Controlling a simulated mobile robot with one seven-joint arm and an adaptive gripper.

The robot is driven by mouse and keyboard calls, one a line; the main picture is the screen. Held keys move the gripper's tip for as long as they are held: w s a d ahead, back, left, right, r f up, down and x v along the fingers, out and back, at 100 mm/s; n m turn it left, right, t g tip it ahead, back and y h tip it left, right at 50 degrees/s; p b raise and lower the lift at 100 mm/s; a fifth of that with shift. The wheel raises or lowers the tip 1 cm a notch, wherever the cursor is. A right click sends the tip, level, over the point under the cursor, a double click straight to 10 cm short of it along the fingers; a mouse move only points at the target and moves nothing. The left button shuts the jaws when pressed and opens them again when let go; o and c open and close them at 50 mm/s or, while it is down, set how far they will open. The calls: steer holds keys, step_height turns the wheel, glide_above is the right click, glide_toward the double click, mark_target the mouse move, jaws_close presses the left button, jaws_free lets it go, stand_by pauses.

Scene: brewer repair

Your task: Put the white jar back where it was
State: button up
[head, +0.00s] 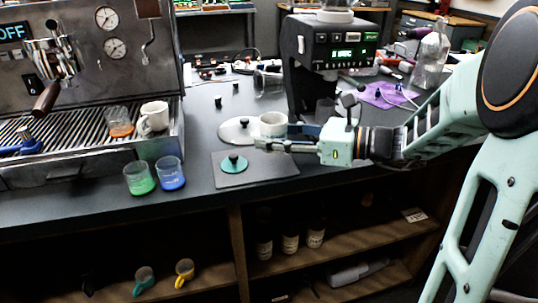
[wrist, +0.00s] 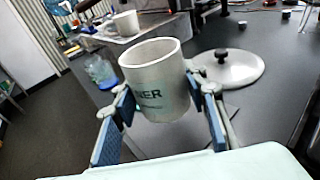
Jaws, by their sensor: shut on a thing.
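The white jar (head: 273,124) is an open, lidless cylinder, nearly upright. It shows large in the wrist view (wrist: 158,88), with dark letters on its side. My gripper (head: 268,141) is shut on it, with one blue-padded finger on each side in the wrist view (wrist: 163,92). The jar is over the counter beside the espresso machine. I cannot tell how far its base is above the surface. A white round lid (head: 234,131) with a black knob lies just left of the jar; it also shows in the wrist view (wrist: 232,68).
A grey mat (head: 280,168) with a teal lid (head: 234,163) lies in front. Green (head: 139,180) and blue (head: 171,175) glasses stand left of it. The espresso machine (head: 80,60) is at left, the black grinder (head: 322,50) behind. A lower shelf (head: 360,245) holds bottles.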

mark_target(271, 161)
steer(key=shift+w+a+f, duration=0.2)
steer(key=shift+a+f, duration=0.1)
steer(key=shift+f, duration=0.1)
steer(key=shift+w+a+f+b, duration=0.1)
steer(key=shift+f+b, duration=0.2)
steer(key=shift+f, duration=0.6)
steer(key=shift+w+a+f+b, duration=0.1)
steer(key=shift+f+b, duration=0.2)
steer(key=shift+f, duration=0.55)
steer(key=shift+f, duration=0.1)
steer(key=o, duration=1.3)
steer(key=shift+s+d, duration=0.1)
steer(key=shift+d, duration=0.1)
steer(key=p+v, duration=0.2)
steer(key=v, duration=0.9)
steer(key=shift+s+d+r, duration=0.2)
steer(key=shift+s+d, duration=0.05)
